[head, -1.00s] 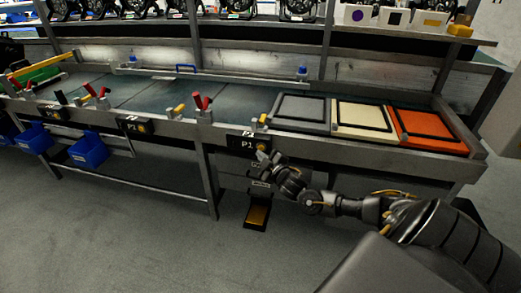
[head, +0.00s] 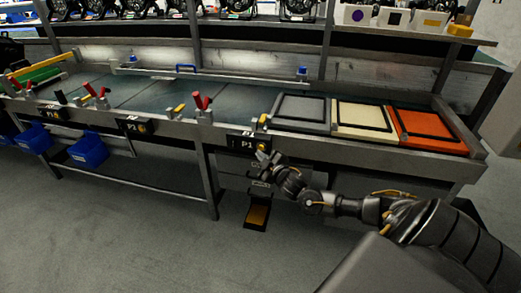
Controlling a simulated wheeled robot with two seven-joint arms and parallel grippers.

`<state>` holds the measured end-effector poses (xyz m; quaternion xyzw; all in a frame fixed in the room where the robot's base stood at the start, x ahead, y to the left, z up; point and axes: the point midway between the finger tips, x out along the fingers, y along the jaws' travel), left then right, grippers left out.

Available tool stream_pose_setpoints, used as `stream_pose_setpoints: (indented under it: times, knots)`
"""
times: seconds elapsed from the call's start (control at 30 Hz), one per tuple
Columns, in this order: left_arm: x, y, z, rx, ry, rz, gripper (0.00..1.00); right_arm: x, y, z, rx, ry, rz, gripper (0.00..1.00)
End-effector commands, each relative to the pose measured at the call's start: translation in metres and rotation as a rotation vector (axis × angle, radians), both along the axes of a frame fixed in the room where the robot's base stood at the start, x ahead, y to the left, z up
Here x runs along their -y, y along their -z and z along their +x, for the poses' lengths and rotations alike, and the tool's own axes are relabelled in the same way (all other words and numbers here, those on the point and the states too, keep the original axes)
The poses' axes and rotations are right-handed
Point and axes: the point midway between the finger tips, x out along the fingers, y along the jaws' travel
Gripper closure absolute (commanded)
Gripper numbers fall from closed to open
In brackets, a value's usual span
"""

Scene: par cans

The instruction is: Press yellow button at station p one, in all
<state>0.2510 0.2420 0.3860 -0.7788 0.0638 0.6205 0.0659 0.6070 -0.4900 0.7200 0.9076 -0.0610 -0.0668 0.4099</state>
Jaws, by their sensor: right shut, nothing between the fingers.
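The station P1 panel (head: 247,142) is a black box on the front rail of the bench, right of the middle post. Its yellow button (head: 262,147) shows as a small spot at the panel's right end, partly hidden by my gripper. My right gripper (head: 264,157) is shut and empty, with its tips at or just in front of the button. I cannot tell whether they touch it. My left gripper is not in view.
The P2 panel (head: 134,125) sits further left with its own yellow button. Red-handled clamps (head: 202,103) stand along the bench edge. Grey, cream and orange (head: 421,124) framed panels lie at right.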

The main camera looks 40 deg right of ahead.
Motion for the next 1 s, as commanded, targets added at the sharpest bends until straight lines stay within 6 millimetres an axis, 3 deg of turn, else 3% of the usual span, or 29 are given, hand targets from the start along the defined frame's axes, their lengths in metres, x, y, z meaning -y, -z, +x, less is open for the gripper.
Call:
stream_pose_setpoints:
  times: [1.0]
  knots:
    - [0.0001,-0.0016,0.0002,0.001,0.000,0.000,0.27,0.0074,-0.0003,0.0065,0.000,0.000,0.000,1.00]
